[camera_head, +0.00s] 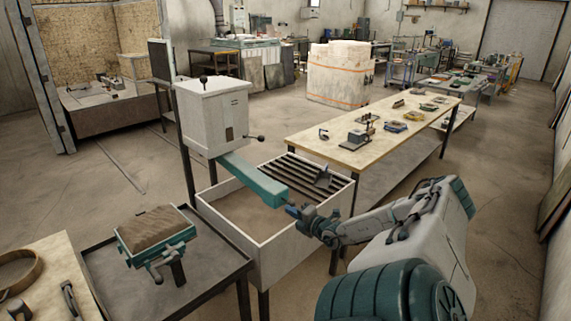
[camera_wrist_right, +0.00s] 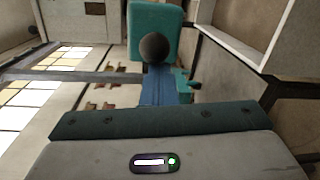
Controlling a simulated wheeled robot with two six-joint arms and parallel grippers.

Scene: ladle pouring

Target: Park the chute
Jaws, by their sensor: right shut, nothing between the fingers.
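The chute (camera_head: 252,181) is a long teal trough. It slopes down to the right from the front of a white box on a post, over an open pale bin. My right gripper (camera_head: 293,211) is shut and empty at the chute's lower end; the head view does not show clearly whether it touches. In the right wrist view, the teal chute (camera_wrist_right: 140,22) is straight ahead, with a dark round knob (camera_wrist_right: 154,47) in front of it. The right fingers (camera_wrist_right: 158,82) point at this knob. My left gripper is not in view.
The white box (camera_head: 213,115) has a side lever. The pale bin (camera_head: 243,240) has dark slats at its back. A teal vise-like stand holding a brown block (camera_head: 155,228) is on a dark tray at front left. A long workbench (camera_head: 375,130) with small tools stands behind.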

